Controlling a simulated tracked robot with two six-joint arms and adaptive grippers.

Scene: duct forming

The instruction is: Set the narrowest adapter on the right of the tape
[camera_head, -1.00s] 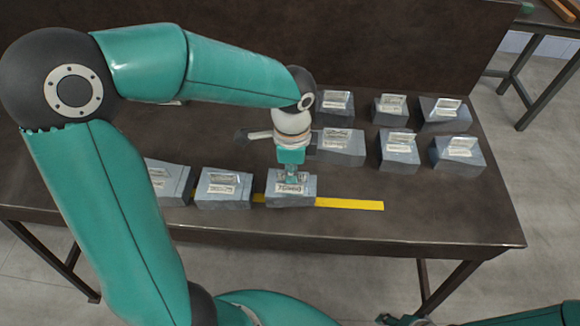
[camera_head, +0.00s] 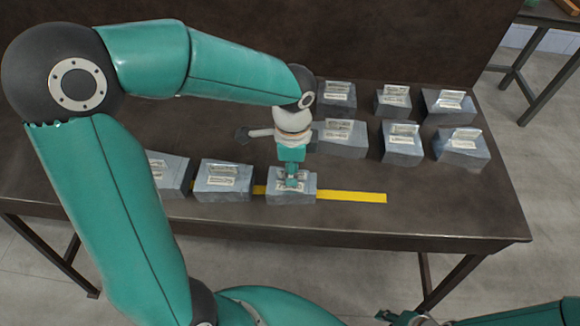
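A yellow tape strip (camera_head: 352,196) runs along the front of the dark table. A grey metal adapter (camera_head: 305,196) with a label sits at the tape, covering part of it, with tape showing on both sides. My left gripper (camera_head: 291,182) points down at the top of this adapter, its fingers at the raised tab. The fingers are too small and overlapped to tell whether they grip. To its left stand a second adapter (camera_head: 222,193) and a third (camera_head: 175,178), partly behind my arm. My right gripper (camera_head: 402,318) shows only partly at the bottom edge.
Several more labelled adapters stand in rows behind, including a narrow one (camera_head: 402,156), a wider one (camera_head: 462,157) and one beside my wrist (camera_head: 343,150). The table (camera_head: 440,212) is clear at its front right. A back panel rises behind.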

